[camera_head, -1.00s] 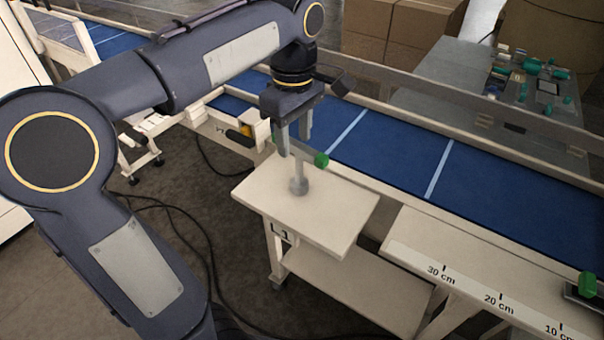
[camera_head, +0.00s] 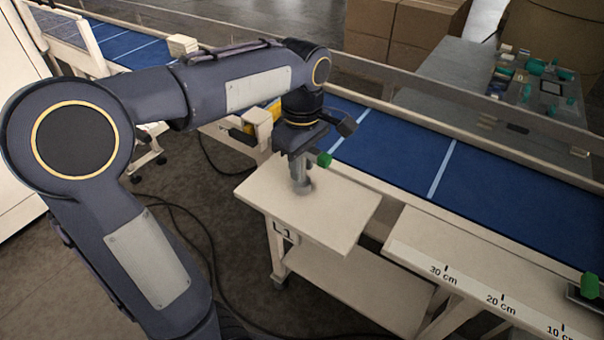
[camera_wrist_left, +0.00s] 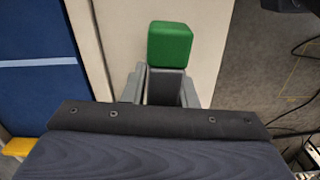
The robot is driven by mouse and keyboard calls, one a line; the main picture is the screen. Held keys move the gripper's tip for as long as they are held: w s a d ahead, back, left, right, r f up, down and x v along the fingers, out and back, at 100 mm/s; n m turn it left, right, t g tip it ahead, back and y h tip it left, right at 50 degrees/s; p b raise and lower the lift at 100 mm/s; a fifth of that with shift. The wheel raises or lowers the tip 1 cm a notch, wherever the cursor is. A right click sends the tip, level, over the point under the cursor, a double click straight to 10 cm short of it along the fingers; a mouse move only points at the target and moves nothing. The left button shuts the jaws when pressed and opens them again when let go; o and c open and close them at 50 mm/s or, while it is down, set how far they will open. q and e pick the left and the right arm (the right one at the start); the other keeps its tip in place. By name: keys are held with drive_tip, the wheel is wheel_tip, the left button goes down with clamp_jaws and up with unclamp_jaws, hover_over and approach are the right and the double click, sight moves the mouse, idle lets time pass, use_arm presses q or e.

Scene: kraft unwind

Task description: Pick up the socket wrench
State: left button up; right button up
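In the left wrist view the green block (camera_wrist_left: 170,45) lies just beyond the fingertips. My left gripper's fingers (camera_wrist_left: 165,88) stand apart, with a grey part between them; whether they touch it is hard to tell. My right gripper is not in view.
The small cream table (camera_head: 343,219) is otherwise bare. A blue conveyor (camera_head: 410,160) with raised rails runs behind it. A bench with a centimetre scale (camera_head: 480,287) stands to the right. A grey table (camera_head: 455,75) with small parts and cardboard boxes (camera_head: 400,30) are farther back.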

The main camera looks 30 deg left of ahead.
use_arm(q)
drive_tip(key=c, duration=0.5)
drive_tip(key=shift+r, duration=0.15)
